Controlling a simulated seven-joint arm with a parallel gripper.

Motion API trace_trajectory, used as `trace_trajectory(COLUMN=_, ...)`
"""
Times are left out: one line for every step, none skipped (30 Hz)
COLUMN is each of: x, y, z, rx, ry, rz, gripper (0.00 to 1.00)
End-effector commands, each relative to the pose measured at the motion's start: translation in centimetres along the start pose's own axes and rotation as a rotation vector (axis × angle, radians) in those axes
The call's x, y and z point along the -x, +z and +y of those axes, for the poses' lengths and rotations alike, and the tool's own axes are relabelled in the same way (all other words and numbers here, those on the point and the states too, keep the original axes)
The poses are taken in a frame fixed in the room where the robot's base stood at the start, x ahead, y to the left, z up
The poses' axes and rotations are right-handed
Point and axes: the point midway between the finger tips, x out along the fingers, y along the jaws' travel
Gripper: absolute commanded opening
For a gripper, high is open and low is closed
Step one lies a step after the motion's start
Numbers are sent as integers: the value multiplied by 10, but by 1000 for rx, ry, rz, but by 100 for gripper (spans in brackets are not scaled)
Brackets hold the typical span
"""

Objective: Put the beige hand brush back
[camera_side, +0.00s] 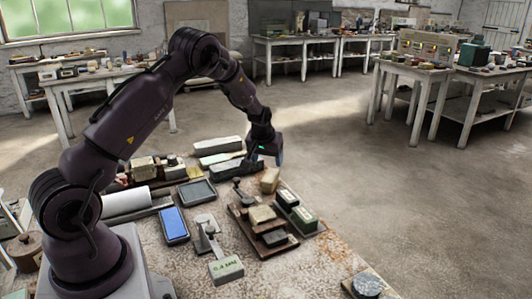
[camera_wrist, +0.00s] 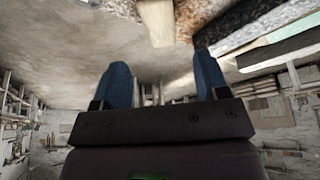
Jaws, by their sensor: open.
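My gripper (camera_side: 279,158) is over the far part of the work table in the side view. In the wrist view its two blue fingers (camera_wrist: 163,75) are spread apart with nothing between them. A beige block-like piece (camera_side: 270,181) stands just below the gripper, apart from it. A beige piece also shows at the top of the wrist view (camera_wrist: 157,20), beyond the fingertips. Another beige block (camera_side: 262,214) lies on a dark wooden tray (camera_side: 268,246). I cannot tell for certain which of these is the beige hand brush; no bristles can be made out.
Dark green boxes (camera_side: 304,216) stand right of the tray. A blue pad (camera_side: 174,224), a dark framed pad (camera_side: 197,192) and a pale green block (camera_side: 226,269) lie nearby. Long pale blocks (camera_side: 218,145) lie behind. The table's front right is mostly clear, with a round grey lid (camera_side: 367,284).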

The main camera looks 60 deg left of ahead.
Motion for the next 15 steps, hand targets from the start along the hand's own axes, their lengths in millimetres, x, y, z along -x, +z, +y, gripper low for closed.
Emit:
trace_trajectory(x=9, y=-1, z=0, rx=0, ry=0, rz=1, gripper=68)
trace_trajectory(x=13, y=0, z=0, rx=0, ry=0, rz=1, gripper=68)
trace_trajectory(x=17, y=0, z=0, rx=0, ry=0, rz=0, gripper=68)
trace_trajectory(x=20, y=0, z=0, rx=0, ry=0, rz=0, gripper=68)
trace_trajectory(x=22, y=0, z=0, rx=1, ry=0, rz=0, gripper=68)
trace_trajectory(x=25, y=0, z=0, rx=0, ry=1, rz=0, gripper=68)
trace_trajectory(x=28, y=0, z=1, rx=-1, ry=3, rz=0, gripper=68)
trace_trajectory(x=33, y=0, z=3, rx=-4, ry=7, rz=1, gripper=68)
trace_trajectory(x=42, y=0, z=7, rx=-10, ry=15, rz=2, gripper=68)
trace_trajectory(x=51, y=1, z=10, rx=-17, ry=23, rz=2, gripper=68)
trace_trajectory(x=61, y=2, z=14, rx=-25, ry=33, rz=3, gripper=68)
trace_trajectory(x=78, y=4, z=21, rx=-39, ry=50, rz=6, gripper=68)
trace_trajectory(x=93, y=7, z=26, rx=-52, ry=64, rz=5, gripper=68)
trace_trajectory(x=109, y=11, z=32, rx=-68, ry=80, rz=5, gripper=68)
trace_trajectory(x=132, y=17, z=39, rx=-93, ry=101, rz=5, gripper=68)
